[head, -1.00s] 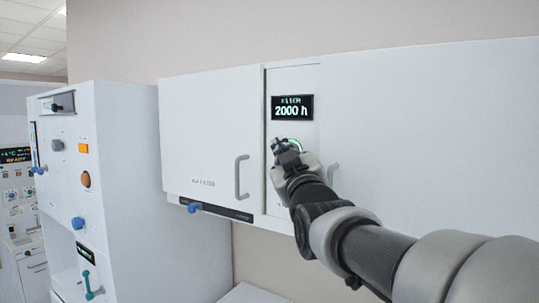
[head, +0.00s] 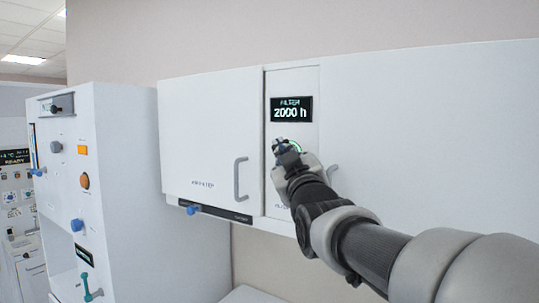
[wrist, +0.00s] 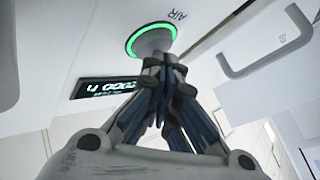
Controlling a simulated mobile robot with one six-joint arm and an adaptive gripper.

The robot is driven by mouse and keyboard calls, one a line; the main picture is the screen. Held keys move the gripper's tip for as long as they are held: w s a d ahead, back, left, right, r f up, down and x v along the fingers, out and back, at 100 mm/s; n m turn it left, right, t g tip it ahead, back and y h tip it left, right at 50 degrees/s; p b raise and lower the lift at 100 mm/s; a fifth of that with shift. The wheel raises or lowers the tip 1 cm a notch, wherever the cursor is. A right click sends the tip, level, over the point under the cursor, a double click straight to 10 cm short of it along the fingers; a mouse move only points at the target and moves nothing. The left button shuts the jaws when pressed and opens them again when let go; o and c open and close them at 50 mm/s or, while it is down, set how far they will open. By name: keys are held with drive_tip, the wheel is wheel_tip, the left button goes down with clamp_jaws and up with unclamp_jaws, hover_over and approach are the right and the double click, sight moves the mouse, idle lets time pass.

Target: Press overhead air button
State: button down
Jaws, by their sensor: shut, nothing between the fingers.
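The air button is a round grey button with a lit green ring (wrist: 151,39), labelled AIR, on a narrow white panel of the overhead cabinet. In the head view only a sliver of its green ring (head: 297,145) shows behind my gripper (head: 283,146). My gripper is shut and empty. In the wrist view its fingertips (wrist: 160,60) are at the button's lower edge, overlapping it in the picture. I cannot tell whether they touch it.
A display (head: 291,109) reading FILTER 2000 h sits above the button. Cabinet handles (head: 240,179) stand out on both sides. A blue knob (head: 193,208) is under the left door. A white machine with knobs (head: 130,190) stands at left.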

drive_tip(key=shift+w+d, duration=0.1)
idle(0.3)
drive_tip(key=shift+s+a+b, duration=0.55)
drive_tip(key=shift+s+b, duration=0.25)
drive_tip(key=shift+b, duration=0.05)
drive_tip(key=s+a, duration=0.2)
drive_tip(key=s, duration=0.1)
drive_tip(key=s+a+b, duration=0.1)
drive_tip(key=s, duration=0.1)
drive_tip(key=shift+a, duration=0.15)
